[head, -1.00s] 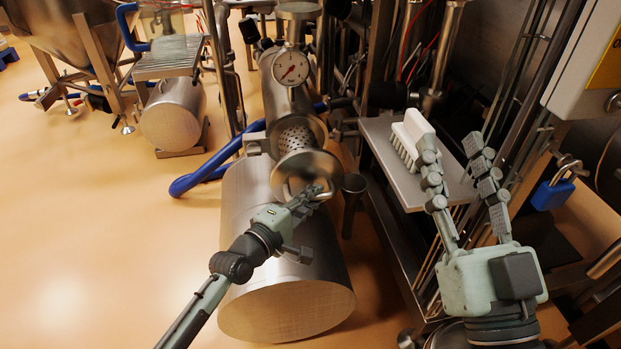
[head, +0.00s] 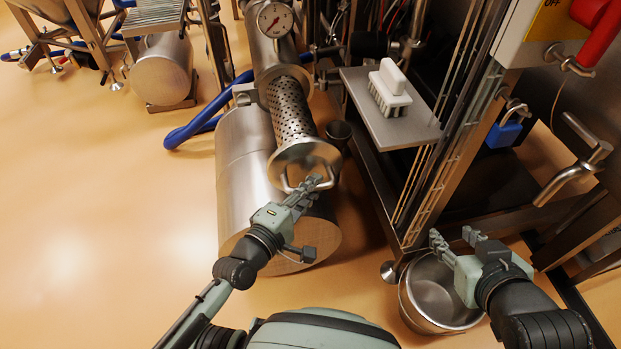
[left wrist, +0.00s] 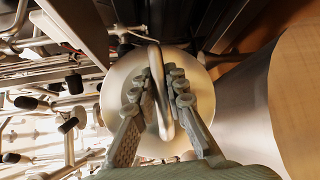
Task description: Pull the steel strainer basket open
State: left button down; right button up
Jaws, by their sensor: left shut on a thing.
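The steel strainer basket (head: 290,112) is a perforated tube that sticks well out of its pipe housing (head: 268,55). Its round end plate (head: 299,157) carries a bar handle (head: 330,181). My left gripper (head: 311,185) is shut on that handle. In the left wrist view the handle (left wrist: 162,100) stands between the fingers of my left gripper (left wrist: 162,77), with the end plate (left wrist: 200,105) behind. My right gripper (head: 457,238) is open and empty, over the rim of a steel bucket (head: 434,300).
A large steel cylinder (head: 240,165) lies beside the basket. A white brush (head: 389,88) sits on a grey shelf (head: 420,130) to the right. A pressure gauge (head: 275,19) is above the housing, and a blue padlock (head: 503,134) hangs at right.

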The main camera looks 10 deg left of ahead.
pick_arm(q)
jog(key=shift+s+d+f, duration=0.1)
jog(key=shift+s+d, duration=0.1)
jog(key=c, duration=1.5)
grip_release()
jog(key=shift+s, duration=0.1)
jog(key=shift+c, duration=0.2)
jog(key=o, duration=0.7)
jog(key=r, duration=1)
jog(key=shift+w+a, duration=0.1)
jog(key=shift+w, duration=0.2)
jog(key=shift+s+r, duration=0.2)
jog(key=shift+r, duration=0.25)
jog(key=c, duration=0.6)
jog(key=shift+f, duration=0.25)
jog(key=shift+c, duration=0.5)
jog(key=shift+f, duration=0.1)
